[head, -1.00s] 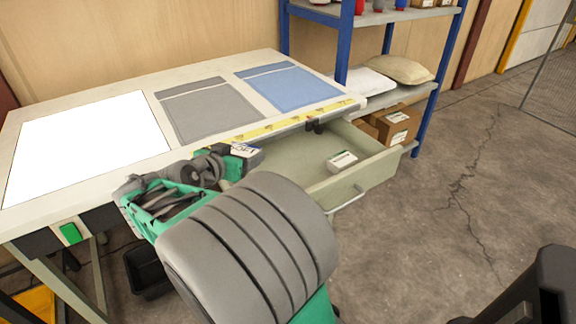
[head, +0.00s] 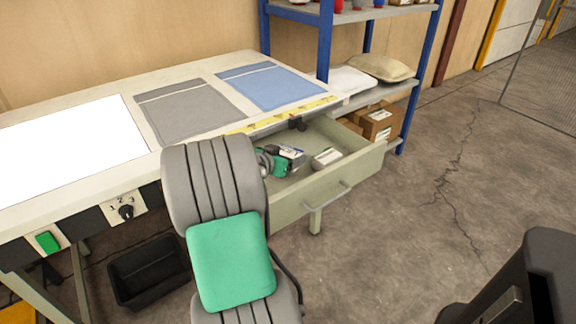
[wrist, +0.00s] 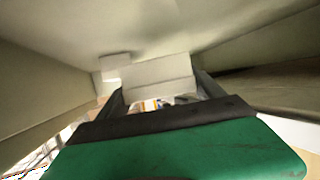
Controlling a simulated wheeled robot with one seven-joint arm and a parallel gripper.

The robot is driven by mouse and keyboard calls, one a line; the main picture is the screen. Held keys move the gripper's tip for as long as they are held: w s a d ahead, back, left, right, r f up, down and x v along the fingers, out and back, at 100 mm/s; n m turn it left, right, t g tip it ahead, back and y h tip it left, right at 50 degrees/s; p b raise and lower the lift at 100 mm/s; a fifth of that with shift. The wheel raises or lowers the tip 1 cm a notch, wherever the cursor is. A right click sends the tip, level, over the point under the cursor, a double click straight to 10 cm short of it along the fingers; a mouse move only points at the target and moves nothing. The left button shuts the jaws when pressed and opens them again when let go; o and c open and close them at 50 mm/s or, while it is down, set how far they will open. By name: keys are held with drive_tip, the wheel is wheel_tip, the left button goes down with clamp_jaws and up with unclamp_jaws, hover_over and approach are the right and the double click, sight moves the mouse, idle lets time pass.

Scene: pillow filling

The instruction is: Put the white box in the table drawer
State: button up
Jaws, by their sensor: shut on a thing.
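The open table drawer (head: 330,192) sticks out from the front of the workbench. My gripper (head: 290,158) is low inside the drawer opening, its hand partly hidden behind my own arm. In the wrist view, my gripper (wrist: 160,95) is shut on a white box (wrist: 158,74) held between its two dark fingers. The held box shows small in the head view (head: 293,152). A second white box (head: 326,158) lies on the drawer floor to the right; a small pale box farther off also shows in the wrist view (wrist: 115,62). I cannot tell whether the held box touches the floor.
The bench top (head: 190,70) carries a white panel (head: 70,150), a grey pouch (head: 182,110) and a blue pouch (head: 270,86). A blue-posted shelf (head: 325,45) with pillows and cartons stands behind the drawer. A black bin (head: 150,270) is under the bench.

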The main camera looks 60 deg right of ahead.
drive_tip(key=shift+d+f+b, duration=0.2)
drive_tip(key=shift+f+b, duration=0.3)
drive_tip(key=shift+f, duration=1.45)
drive_tip(key=o, duration=1.4)
drive_tip(key=shift+r, duration=0.1)
drive_tip(key=shift+a+r+p, duration=0.15)
drive_tip(key=shift+r+p, duration=0.05)
drive_tip(key=shift+p, duration=0.1)
drive_tip(key=v, duration=0.7)
drive_tip(key=shift+p, duration=0.3)
